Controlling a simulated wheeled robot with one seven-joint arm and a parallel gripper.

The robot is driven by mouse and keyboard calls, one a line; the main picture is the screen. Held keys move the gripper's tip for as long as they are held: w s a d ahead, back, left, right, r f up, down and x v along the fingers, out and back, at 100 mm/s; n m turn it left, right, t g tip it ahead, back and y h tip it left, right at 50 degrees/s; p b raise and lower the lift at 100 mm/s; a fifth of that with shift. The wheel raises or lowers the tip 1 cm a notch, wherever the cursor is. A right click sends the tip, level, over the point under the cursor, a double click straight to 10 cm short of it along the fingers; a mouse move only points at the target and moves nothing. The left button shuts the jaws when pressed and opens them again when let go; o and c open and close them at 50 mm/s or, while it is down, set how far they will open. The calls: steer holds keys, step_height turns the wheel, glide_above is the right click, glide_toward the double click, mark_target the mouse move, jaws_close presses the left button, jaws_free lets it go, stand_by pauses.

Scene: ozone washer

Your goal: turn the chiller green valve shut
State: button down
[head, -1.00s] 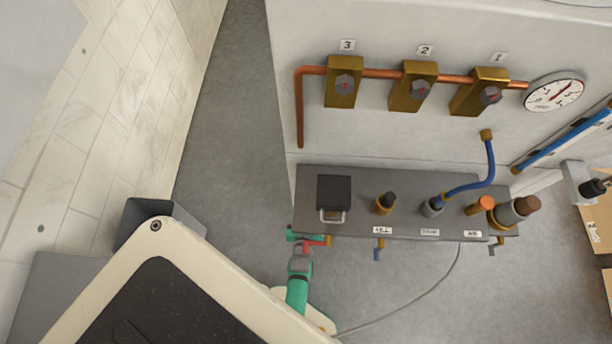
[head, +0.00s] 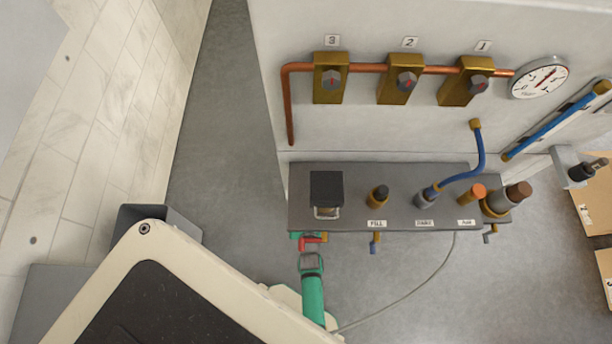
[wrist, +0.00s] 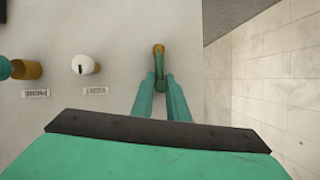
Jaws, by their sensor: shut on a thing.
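The green valve (wrist: 158,62) shows in the wrist view as a narrow green handle with a brass end, standing out from a pale panel. My gripper (wrist: 161,82) has its two teal fingers closed around the handle's near part. In the head view, my gripper (head: 311,262) is at the end of the green arm, just below the front left edge of the grey shelf. A small red handle (head: 314,241) and a bit of green show there under the shelf edge. The finger contact is too small to make out in the head view.
The grey shelf (head: 405,212) carries a black box (head: 327,190) and several fittings. Above it are copper pipe, numbered brass valves and a round gauge (head: 539,78). In the wrist view, a white knob (wrist: 88,65) is left of the valve. Floor left of the shelf is clear.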

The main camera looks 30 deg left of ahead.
steer(key=shift+s+f, duration=0.15)
steer(key=c, duration=1.9)
jaws_free()
steer(key=shift+d, duration=0.1)
steer(key=shift+o, duration=0.8)
steer(key=v, duration=1)
steer(key=shift+s+r, duration=0.25)
steer(key=shift+r, duration=0.05)
steer(key=shift+d, duration=0.1)
